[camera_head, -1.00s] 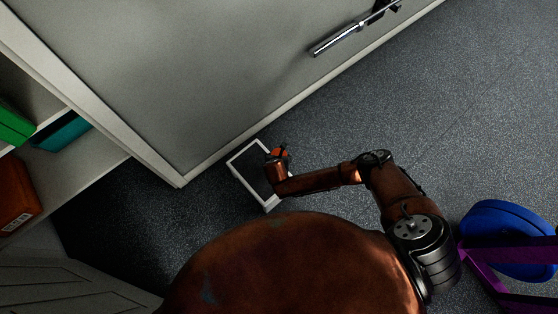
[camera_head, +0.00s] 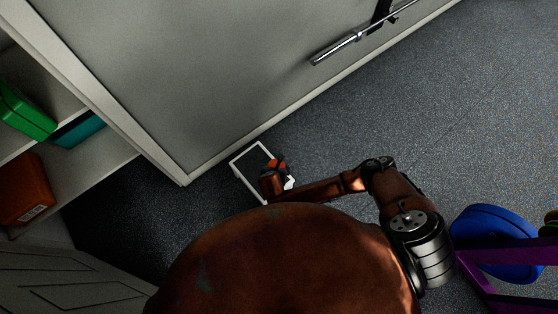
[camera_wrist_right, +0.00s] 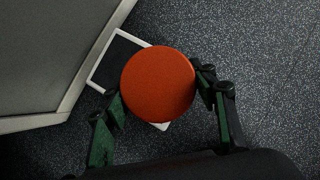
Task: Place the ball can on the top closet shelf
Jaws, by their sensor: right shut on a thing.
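The ball can (camera_wrist_right: 158,84) shows in the right wrist view as a round orange-red end between the green-and-black fingers of my right gripper (camera_wrist_right: 160,100). The fingers are shut on it from both sides. In the head view only a small orange-red part of the can (camera_head: 280,162) shows beside my right wrist; the rest is hidden. The can is over the floor, away from the shelves. The closet (camera_head: 95,95) with open shelves stands at the left of the head view. I cannot tell which shelf is the top one. My left gripper is not in view.
A green box (camera_head: 25,112), a teal box (camera_head: 78,130) and an orange box (camera_head: 24,190) sit on the shelves. A white-rimmed dark flat item (camera_head: 243,177) lies on the floor below the can. A blue disc (camera_head: 495,225) with purple bars is at right. Floor at upper right is clear.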

